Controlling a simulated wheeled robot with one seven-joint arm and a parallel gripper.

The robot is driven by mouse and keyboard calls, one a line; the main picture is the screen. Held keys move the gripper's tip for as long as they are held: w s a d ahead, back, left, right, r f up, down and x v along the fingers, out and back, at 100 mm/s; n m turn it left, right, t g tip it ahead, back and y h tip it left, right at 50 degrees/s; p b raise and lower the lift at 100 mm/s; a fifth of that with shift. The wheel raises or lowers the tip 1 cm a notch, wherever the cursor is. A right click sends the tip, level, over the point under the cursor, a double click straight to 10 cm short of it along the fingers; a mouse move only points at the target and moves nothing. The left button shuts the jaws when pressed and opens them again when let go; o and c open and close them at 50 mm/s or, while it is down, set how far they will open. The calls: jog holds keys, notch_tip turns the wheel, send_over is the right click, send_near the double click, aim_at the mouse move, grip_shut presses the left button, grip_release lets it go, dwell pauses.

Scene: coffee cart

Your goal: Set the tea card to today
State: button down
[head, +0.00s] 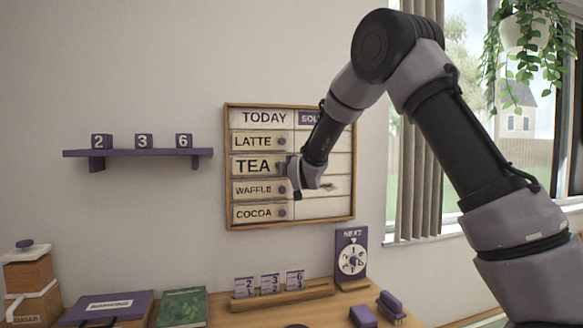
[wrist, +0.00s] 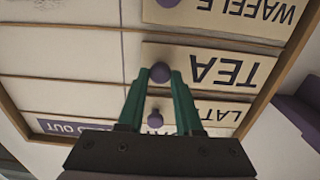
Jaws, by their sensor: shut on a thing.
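The tea card (head: 254,166) is in the TODAY column of the menu board (head: 322,223), between the latte card (head: 252,142) and the waffle card (head: 253,190). It looks larger than its neighbours. I cannot tell whether it touches the board or stands slightly in front. My gripper (head: 289,167) is at the card's right end. In the wrist view, upside down, the tea card (wrist: 215,68) has its purple knob (wrist: 160,73) between the green fingertips of my gripper (wrist: 160,80), which is shut on it. My wrist hides part of the SOLD OUT column.
The cocoa card (head: 252,213) is lowest in the TODAY column. A purple shelf (head: 140,153) with number blocks is on the left wall. Below are a wooden rack (head: 280,302) of number cards and a NEXT dial (head: 351,257). A curtain (head: 417,190) is right of the board.

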jog(key=shift+s+a, duration=0.15)
jog(key=shift+a, duration=0.1)
jog(key=c, duration=0.6)
grip_release()
jog(key=shift+a+f, duration=0.1)
jog(key=v, duration=1)
jog(key=shift+s+d, duration=0.2)
jog(key=shift+s, duration=0.15)
